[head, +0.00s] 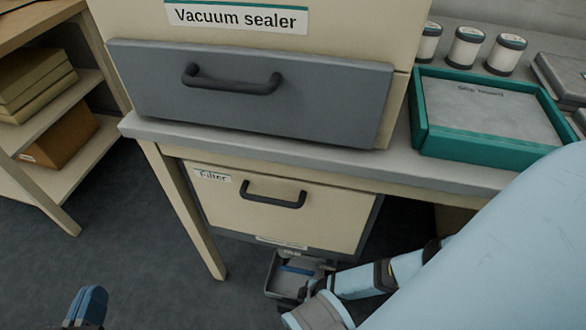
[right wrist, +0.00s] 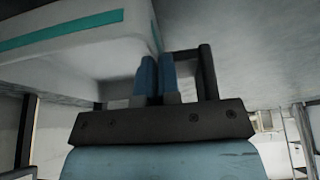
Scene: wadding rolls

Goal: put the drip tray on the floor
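The drip tray (head: 274,272) is a small dark grey open tray low under the filter drawer, near the floor. A blue strip shows inside it, and its label is too small to read surely. My right arm reaches down beside it, and the wrist covers its front right part. My right gripper's fingers (right wrist: 157,78) show in the right wrist view, close together with nothing visible between them; the tray is not recognisable there. My left gripper (head: 88,305) is at the bottom left over the floor, away from the tray, its blue fingers together and empty.
The vacuum sealer (head: 340,50) with a grey drawer (head: 250,105) stands on the bench (head: 150,128). The beige filter drawer (head: 280,225) below is shut. A teal-rimmed tray (head: 470,152) and several jars are at right. Shelves (head: 50,125) stand at left. The floor (head: 130,250) at left is clear.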

